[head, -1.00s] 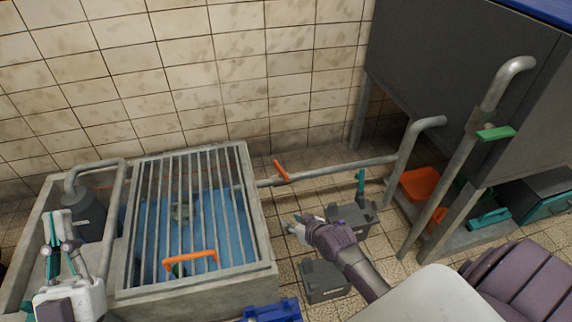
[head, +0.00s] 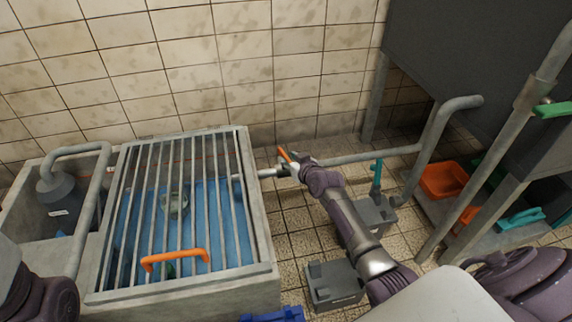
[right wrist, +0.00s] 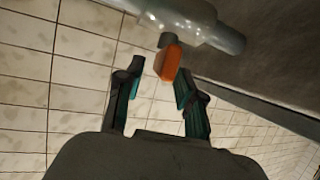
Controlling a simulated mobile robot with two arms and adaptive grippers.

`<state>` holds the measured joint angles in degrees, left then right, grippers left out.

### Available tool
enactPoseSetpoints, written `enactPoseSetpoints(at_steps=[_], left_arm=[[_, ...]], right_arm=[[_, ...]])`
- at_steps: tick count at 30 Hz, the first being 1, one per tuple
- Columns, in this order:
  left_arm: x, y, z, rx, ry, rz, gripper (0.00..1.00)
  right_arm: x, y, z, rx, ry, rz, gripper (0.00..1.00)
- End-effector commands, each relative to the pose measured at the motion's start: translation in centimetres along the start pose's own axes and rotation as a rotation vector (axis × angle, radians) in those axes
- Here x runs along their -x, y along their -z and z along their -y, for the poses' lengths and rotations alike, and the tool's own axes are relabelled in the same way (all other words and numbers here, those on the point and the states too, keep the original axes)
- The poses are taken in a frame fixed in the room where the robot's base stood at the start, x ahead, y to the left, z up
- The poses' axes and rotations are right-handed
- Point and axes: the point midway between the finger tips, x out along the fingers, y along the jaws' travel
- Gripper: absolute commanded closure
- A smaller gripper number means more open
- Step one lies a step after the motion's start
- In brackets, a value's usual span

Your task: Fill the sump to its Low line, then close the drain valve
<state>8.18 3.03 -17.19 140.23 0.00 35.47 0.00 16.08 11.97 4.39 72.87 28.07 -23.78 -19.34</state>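The concrete sump (head: 262,255) stands at left in the head view under a barred grate with an orange handle (head: 175,257). Blue water lies inside; I cannot read a Low line. A pipe (head: 375,154) runs right from the sump and carries a valve with an orange lever (head: 284,155), set at an angle to the pipe. I cannot tell if this is the drain valve. My right gripper (head: 284,170) is at this lever. The right wrist view shows the orange lever (right wrist: 168,62) between my open fingers (right wrist: 157,84), near their tips. My left gripper is out of view.
A green lever (head: 552,110) sits on the upright pipe at right. A teal lever (head: 376,175) stands on a grey box on the floor. Another grey box (head: 335,284) lies nearer. An orange bin (head: 443,180) is under the dark tank.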

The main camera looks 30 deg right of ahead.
Motion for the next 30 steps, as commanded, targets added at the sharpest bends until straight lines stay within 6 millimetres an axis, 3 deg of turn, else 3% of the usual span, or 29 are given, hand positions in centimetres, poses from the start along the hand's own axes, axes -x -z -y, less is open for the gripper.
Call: enactPoseSetpoints(at_steps=[1,6,17,24,30], left_arm=[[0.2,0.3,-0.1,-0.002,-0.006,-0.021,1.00],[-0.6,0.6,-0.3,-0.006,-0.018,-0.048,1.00],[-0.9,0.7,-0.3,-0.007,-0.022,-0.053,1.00],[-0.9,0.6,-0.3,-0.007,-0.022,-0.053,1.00],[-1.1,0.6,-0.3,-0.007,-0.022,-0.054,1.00]], right_arm=[[-1.0,-0.4,0.0,-0.001,0.000,-0.001,0.62],[-2.4,-0.1,0.0,0.000,0.000,0.000,0.62],[-2.7,0.0,0.0,0.001,0.000,0.000,0.62],[-2.6,0.0,0.0,0.001,0.000,0.000,1.00],[-2.6,0.1,0.0,-0.001,-0.002,0.000,1.00]])
